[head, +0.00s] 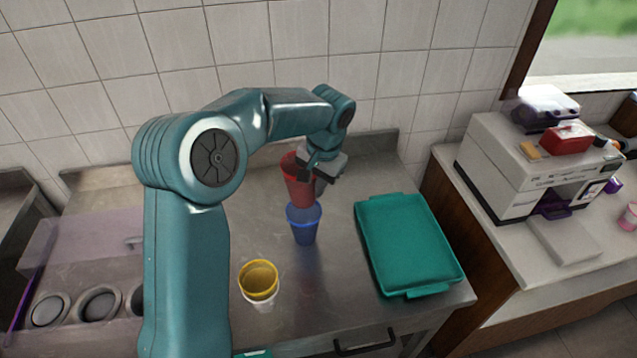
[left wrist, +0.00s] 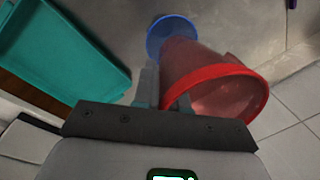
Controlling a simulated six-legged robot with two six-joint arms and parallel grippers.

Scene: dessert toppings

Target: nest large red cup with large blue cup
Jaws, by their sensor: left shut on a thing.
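The large red cup (head: 297,181) is held in my left gripper (head: 318,172), which is shut on its wall. In the left wrist view the red cup (left wrist: 205,80) fills the space at my left gripper (left wrist: 165,95), with its rim toward the camera. The large blue cup (head: 304,226) stands upright on the metal counter, just in front of and below the red cup in the head view. The blue cup (left wrist: 172,34) shows beyond the red cup in the left wrist view, partly hidden by it. I cannot tell whether the cups touch. My right gripper is not in view.
A yellow cup (head: 259,277) in a whitish cup stands on the counter (head: 345,290) at the front. A teal tray (head: 408,245) lies to the right of the blue cup. Tiled wall stands behind. A white machine (head: 510,165) is on the right counter.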

